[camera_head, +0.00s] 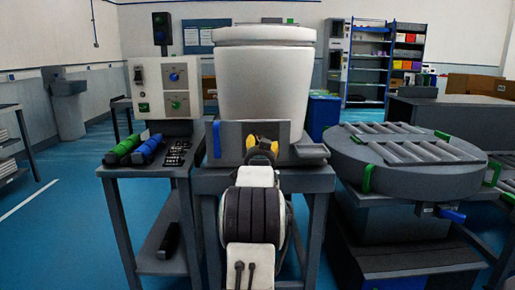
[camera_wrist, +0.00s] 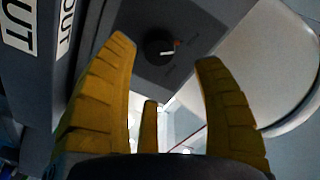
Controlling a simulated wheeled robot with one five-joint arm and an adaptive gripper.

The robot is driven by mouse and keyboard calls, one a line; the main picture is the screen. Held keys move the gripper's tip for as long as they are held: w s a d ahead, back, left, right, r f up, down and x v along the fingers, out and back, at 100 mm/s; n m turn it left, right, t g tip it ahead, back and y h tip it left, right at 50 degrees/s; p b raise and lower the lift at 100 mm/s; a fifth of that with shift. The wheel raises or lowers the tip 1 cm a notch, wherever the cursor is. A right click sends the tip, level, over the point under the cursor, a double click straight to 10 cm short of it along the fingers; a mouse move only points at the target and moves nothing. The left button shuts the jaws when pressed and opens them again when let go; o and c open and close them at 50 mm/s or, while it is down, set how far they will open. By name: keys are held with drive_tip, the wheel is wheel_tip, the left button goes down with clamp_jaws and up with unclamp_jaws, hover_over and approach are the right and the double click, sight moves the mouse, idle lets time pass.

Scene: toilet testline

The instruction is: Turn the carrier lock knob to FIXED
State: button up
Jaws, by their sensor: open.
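The carrier lock knob (camera_wrist: 158,46) is a small dark round knob with a white pointer line, in the upper middle of the wrist view. An orange mark is beside it, and the small lettering around it is too blurred to read. It sits on a dark grey panel (camera_wrist: 190,18). My gripper (camera_wrist: 164,53) has its yellow fingers apart, one to each side of the knob in the picture, with nothing between them; I cannot tell the gap in depth. In the head view my gripper (camera_head: 262,142) is in front of the grey carrier (camera_head: 234,134) and hides the knob.
A white toilet (camera_head: 265,80) stands on the carrier. At left, a control panel (camera_head: 168,88) rises behind a green roll (camera_head: 124,149) and a blue roll (camera_head: 149,149). A round roller turntable (camera_head: 410,172) stands close at right. Blue floor shows at far left.

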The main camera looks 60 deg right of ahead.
drive_tip(key=shift+b+x, duration=0.95)
drive_tip(key=shift+x, duration=2.1)
drive_tip(key=shift+c, duration=0.3)
drive_tip(key=c, duration=1.2)
drive_tip(key=shift+o, duration=0.2)
drive_tip(key=shift+r, duration=0.1)
